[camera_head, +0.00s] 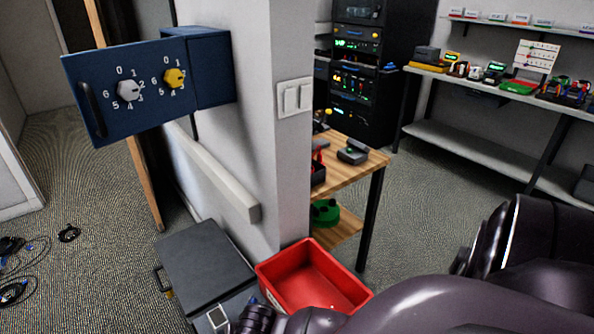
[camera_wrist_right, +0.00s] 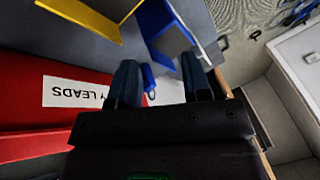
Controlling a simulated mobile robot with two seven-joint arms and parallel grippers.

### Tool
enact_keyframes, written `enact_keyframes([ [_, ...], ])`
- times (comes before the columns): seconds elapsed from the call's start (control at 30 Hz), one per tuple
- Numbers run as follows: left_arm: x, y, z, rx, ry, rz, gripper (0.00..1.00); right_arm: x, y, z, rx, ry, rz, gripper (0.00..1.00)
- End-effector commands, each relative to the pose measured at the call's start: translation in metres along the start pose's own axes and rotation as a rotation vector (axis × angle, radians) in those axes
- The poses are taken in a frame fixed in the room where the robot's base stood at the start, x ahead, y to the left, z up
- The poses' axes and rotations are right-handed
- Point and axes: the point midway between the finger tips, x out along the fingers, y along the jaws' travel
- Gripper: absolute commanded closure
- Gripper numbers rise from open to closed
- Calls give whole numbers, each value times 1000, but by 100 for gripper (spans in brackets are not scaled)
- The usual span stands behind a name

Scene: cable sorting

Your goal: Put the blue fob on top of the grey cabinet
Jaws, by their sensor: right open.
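The grey cabinet (camera_head: 205,262) stands low on the floor beside the wall, its dark flat top bare. The small blue fob (camera_wrist_right: 148,78), with a thin ring below it, shows in the right wrist view between the fingers of my right gripper (camera_wrist_right: 159,76). The fingers are open, and the fob lies nearer the left finger; I cannot tell its depth from them. In the head view my right arm crosses the lower right, and the fingers are not clearly seen. A small blue spot near the red bin may be the fob. My left gripper is not in view.
A red bin (camera_head: 303,285) stands right of the cabinet; its label shows in the wrist view. A navy dial box (camera_head: 150,85) juts from the wall above. Cables (camera_head: 20,265) lie on the left floor.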

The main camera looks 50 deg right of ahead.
Motion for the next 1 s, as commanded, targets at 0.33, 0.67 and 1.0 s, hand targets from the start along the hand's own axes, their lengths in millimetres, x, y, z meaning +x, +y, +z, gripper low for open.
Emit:
enact_keyframes([
  [0.33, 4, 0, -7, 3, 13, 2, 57, -37, 48, 46, -433, 232, -227, 56],
  [0.67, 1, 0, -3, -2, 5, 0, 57, -80, 96, 58, -758, 503, -182, 56],
  [1.0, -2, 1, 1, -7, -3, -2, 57, -86, 101, 58, -804, 538, -166, 56],
])
